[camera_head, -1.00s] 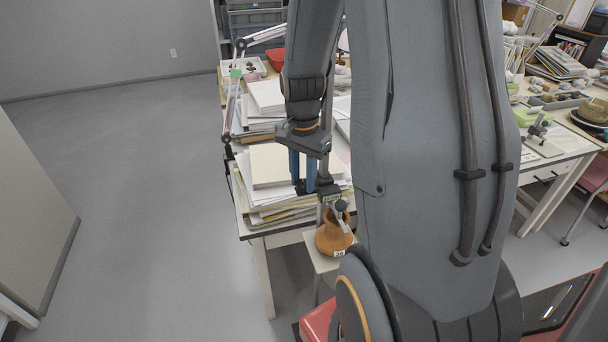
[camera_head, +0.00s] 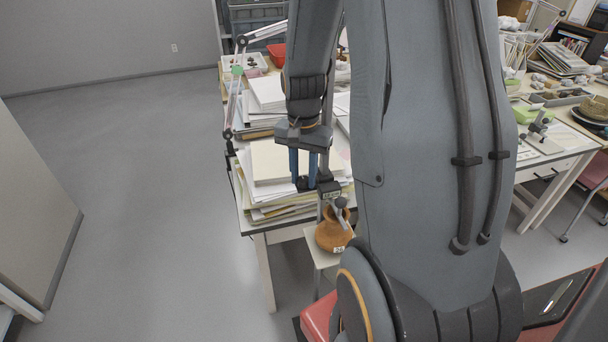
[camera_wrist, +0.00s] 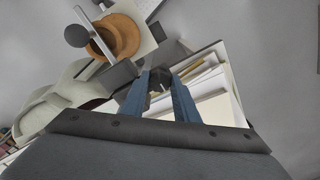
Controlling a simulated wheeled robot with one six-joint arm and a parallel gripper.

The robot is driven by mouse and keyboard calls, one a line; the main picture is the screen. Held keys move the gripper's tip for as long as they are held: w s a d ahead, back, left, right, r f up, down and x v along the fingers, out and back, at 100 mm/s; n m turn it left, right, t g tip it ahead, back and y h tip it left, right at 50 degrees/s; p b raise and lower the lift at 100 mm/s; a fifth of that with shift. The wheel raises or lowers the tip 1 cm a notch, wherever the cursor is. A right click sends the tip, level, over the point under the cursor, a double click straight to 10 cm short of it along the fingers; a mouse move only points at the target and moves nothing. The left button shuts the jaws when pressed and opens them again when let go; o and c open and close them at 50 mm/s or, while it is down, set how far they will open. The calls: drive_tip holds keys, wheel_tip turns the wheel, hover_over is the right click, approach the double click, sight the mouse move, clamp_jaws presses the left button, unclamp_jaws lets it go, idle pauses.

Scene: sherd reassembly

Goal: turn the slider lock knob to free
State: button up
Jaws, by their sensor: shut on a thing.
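My gripper (camera_head: 303,180) points down beside the upright pole, above the paper stacks. Its blue fingers also show in the wrist view (camera_wrist: 160,82), closed on the small dark lock knob (camera_wrist: 159,88). In the head view the knob is mostly hidden at the fingertips. The dark slider block (camera_head: 329,189) sits on the pole right beside the fingers; it also shows in the wrist view (camera_wrist: 114,76). A rod with a grey ball end (camera_head: 341,203) reaches from the slider over the pot. The knob's turn angle cannot be read.
A brown clay pot (camera_head: 333,234) with a number label stands on a small pale stand (camera_head: 318,255) below the slider. Paper stacks (camera_head: 270,163) fill the table close under my gripper. A jointed lamp arm (camera_head: 233,100) stands at left. The floor (camera_head: 150,200) at left is clear.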

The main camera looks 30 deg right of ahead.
drive_tip(key=o, duration=1.1)
drive_tip(key=shift+c, duration=0.2)
